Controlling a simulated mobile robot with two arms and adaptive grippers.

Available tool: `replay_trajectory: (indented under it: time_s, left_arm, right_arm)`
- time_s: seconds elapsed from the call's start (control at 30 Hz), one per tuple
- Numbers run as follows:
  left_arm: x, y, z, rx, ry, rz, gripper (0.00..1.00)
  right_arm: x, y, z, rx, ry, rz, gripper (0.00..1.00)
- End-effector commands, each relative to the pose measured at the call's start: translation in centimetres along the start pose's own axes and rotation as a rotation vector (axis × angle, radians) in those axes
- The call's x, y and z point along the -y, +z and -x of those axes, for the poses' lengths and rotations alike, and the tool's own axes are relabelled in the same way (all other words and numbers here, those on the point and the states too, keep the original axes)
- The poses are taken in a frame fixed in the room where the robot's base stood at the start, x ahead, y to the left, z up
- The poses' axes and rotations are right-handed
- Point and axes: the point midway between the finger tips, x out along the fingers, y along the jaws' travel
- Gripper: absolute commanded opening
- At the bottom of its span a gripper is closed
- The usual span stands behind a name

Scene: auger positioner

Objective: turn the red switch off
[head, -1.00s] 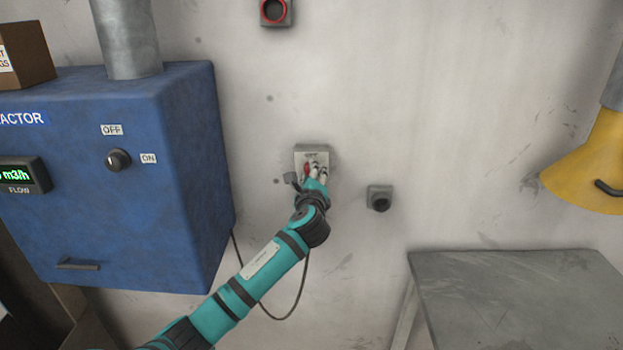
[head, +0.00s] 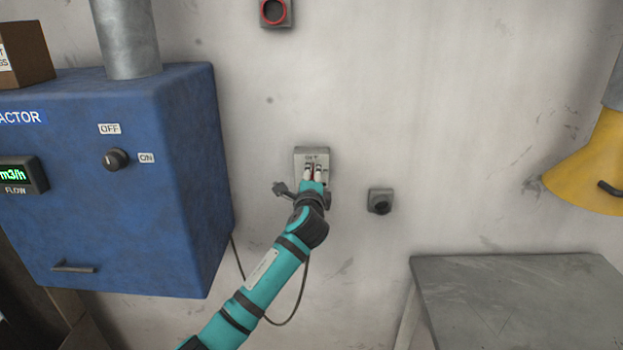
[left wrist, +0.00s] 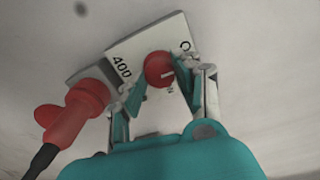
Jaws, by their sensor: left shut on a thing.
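The red switch (left wrist: 160,70) is a round knob with a white mark, on a pale plate (left wrist: 182,32) of a small grey wall box (head: 299,156). My left gripper (head: 313,168) reaches up to the box from below. In the left wrist view its two fingers (left wrist: 160,88) stand on either side of the knob and are shut on it. In the head view the fingers mostly hide the knob. My right gripper is not in view.
A red plug (left wrist: 75,115) with a black cable sits beside the switch plate. A blue cabinet (head: 100,220) with a black knob (head: 115,159) stands left. A small grey wall box (head: 380,201) is right, above a grey table (head: 510,290). The wall between is clear.

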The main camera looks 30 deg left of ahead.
Motion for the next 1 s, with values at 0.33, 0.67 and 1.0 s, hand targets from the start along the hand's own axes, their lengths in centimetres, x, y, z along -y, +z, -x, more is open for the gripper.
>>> replay_trajectory:
  time_s: [0.33, 0.67, 1.0]
  left_arm:
    - [-0.1, 0.0, 0.0, 0.000, 0.002, 0.001, 0.37]
    - [0.0, 0.0, 0.0, 0.000, 0.001, 0.000, 0.55]
    - [-0.1, -0.1, 3.4, -0.003, 0.000, 0.001, 0.55]
  right_arm:
    - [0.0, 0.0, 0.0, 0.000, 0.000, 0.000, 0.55]
    - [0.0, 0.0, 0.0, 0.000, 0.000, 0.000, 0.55]
    - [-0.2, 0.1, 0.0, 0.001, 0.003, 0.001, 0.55]
